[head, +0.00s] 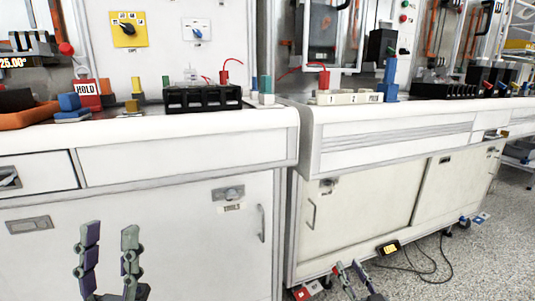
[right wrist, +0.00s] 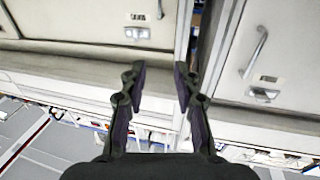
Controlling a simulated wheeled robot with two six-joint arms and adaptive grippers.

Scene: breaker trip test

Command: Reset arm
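My left gripper (head: 110,230) is low in front of the left white cabinet in the head view. Its two fingers point up and stand apart with nothing between them. My right gripper (head: 348,267) is at the bottom of the head view, lower and further right, in front of the right cabinet's base. In the right wrist view its fingers (right wrist: 160,80) are spread with an empty gap, with cabinet fronts behind them. Both grippers are apart from the things on the benches. My arms are mostly out of view.
The left cabinet (head: 180,215) and right cabinet (head: 365,215) carry benches with terminal blocks, a red HOLD tag (head: 86,88), and a yellow switch plate (head: 128,29). A small yellow-screened device (head: 389,248) with black cables is low at the right. Speckled floor (head: 490,250) is open at far right.

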